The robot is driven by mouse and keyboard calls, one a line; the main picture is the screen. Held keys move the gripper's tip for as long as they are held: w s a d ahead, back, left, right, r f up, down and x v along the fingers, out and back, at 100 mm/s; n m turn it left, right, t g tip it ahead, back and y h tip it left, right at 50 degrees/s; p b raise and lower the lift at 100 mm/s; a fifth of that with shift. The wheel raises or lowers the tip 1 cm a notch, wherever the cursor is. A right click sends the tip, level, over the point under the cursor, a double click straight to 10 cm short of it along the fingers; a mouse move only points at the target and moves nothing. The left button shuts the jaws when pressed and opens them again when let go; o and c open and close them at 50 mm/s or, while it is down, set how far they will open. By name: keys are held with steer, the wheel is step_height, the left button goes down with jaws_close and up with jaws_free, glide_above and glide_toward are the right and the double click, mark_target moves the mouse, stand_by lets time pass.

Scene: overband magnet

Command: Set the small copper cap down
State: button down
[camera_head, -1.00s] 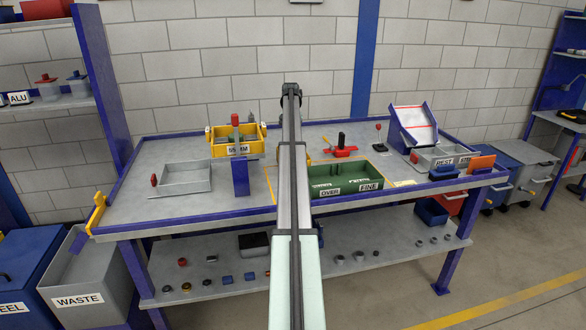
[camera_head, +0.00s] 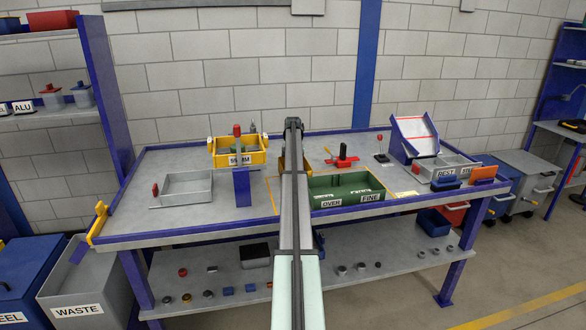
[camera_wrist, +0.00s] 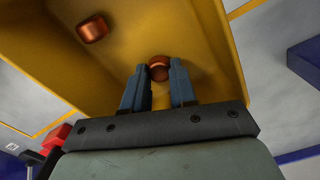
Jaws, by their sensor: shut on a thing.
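In the wrist view my gripper (camera_wrist: 158,78) has its two blue-grey fingers closed on a small copper cap (camera_wrist: 158,66). The fingers partly cover the cap. Behind it is the inside of a yellow tray (camera_wrist: 215,35); I cannot tell whether the cap touches the tray. A second copper piece (camera_wrist: 93,28) lies in the same tray, to the upper left and apart from the held cap. In the head view my arm hides the gripper and the cap, and only a bit of yellow (camera_head: 282,163) shows beside it.
The head view shows a yellow sieve box (camera_head: 256,157) and a grey tray (camera_head: 187,204) left of my arm. A green bin (camera_head: 345,200) labelled OVER and FINE stands to the right, with a red clamp (camera_head: 342,162) behind it.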

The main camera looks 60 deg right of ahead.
steer(key=shift+f, duration=0.15)
steer(key=c, duration=1.4)
jaws_free()
steer(key=shift+f, duration=0.1)
steer(key=o, duration=0.5)
step_height(320, 180, up, 12)
steer(key=shift+r, duration=0.2)
